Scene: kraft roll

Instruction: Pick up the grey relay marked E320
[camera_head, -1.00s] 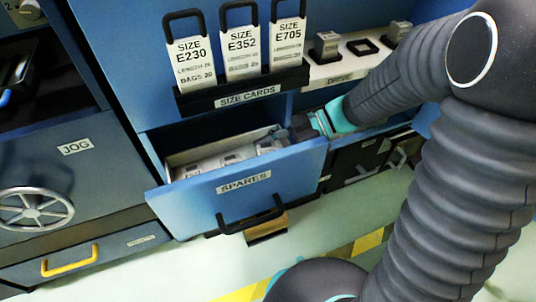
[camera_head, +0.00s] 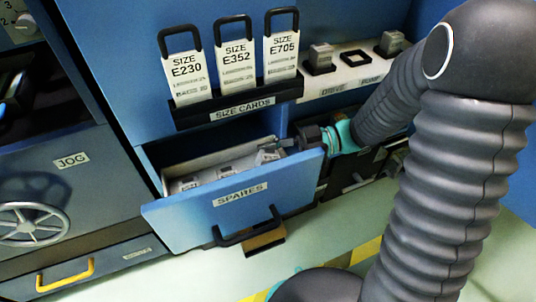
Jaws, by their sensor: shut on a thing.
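The open blue drawer labelled SPARES (camera_head: 175,222) holds several grey relays. One grey relay (camera_head: 188,184) lies at the left and another grey relay (camera_head: 222,174) lies in the middle. My gripper (camera_head: 278,149) reaches in from the right over the drawer's right end. It is shut on a grey relay (camera_head: 268,157) at the right, which looks tilted. The drawer front hides the lower part of this relay, and I cannot tell whether it touches the drawer floor. The relay markings are too small to read, so I cannot tell which one is E320.
Size cards E230 (camera_head: 186,76), E352 (camera_head: 236,62) and E705 (camera_head: 282,52) stand in a black rack above the drawer. A white shelf (camera_head: 340,88) at the upper right has two grey relays in sockets and an empty square socket. The drawer front stands close below my gripper.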

